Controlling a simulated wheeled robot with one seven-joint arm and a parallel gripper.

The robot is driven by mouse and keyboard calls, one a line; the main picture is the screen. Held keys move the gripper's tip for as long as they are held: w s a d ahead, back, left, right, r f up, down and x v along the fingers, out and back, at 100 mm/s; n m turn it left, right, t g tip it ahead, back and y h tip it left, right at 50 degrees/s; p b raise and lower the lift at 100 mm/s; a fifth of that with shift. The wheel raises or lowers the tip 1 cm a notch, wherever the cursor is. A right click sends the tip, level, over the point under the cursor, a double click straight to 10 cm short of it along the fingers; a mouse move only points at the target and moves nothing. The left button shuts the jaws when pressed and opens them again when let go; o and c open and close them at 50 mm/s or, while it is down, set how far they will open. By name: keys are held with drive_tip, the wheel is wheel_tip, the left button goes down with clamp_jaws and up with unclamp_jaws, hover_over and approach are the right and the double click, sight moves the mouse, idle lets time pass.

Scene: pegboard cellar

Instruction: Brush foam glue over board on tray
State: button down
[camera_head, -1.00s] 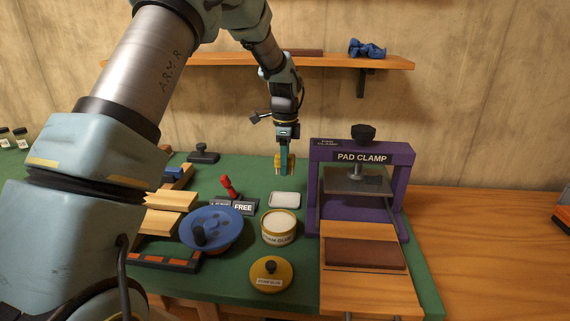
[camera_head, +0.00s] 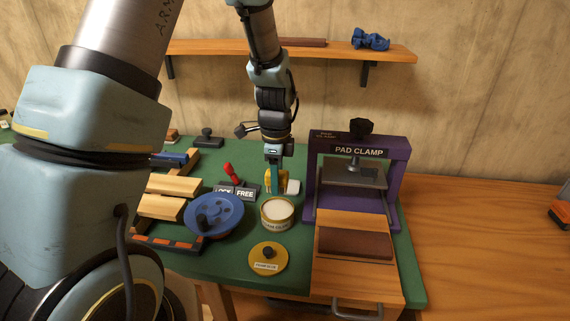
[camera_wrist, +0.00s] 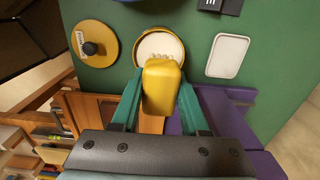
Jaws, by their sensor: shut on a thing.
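My gripper (camera_head: 275,178) is shut on a yellow-handled brush (camera_head: 283,183), which points down just behind the open foam glue pot (camera_head: 278,225). In the wrist view the yellow handle (camera_wrist: 162,88) sits between the teal fingers, with pale bristles overlapping the pot's rim (camera_wrist: 137,43); whether they touch the glue is unclear. The pot holds white foam. A brown board (camera_head: 355,243) lies flat on the wooden tray (camera_head: 357,278), in front of the purple pad clamp (camera_head: 311,190). The brush partly hides a small white plate (camera_head: 293,187).
The pot's yellow lid (camera_head: 268,258) lies in front of it. A blue round bowl (camera_head: 216,214) stands left, with a red lever (camera_head: 229,172) and LOCK/FREE plate (camera_head: 243,192) behind. Wooden blocks (camera_head: 170,184) fill the left side. Bare table (camera_head: 480,240) lies to the right.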

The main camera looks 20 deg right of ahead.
sight(277, 210)
drive_tip(key=shift+s+a+f+b, duration=0.1)
drive_tip(key=shift+f+b, duration=2.15)
drive_tip(key=shift+f, duration=0.75)
drive_tip(key=shift+f+b, duration=0.35)
drive_tip(key=shift+f, duration=0.2)
drive_tip(key=shift+r+p, duration=2.75)
drive_tip(key=shift+r, duration=0.85)
drive_tip(key=shift+f, duration=0.1)
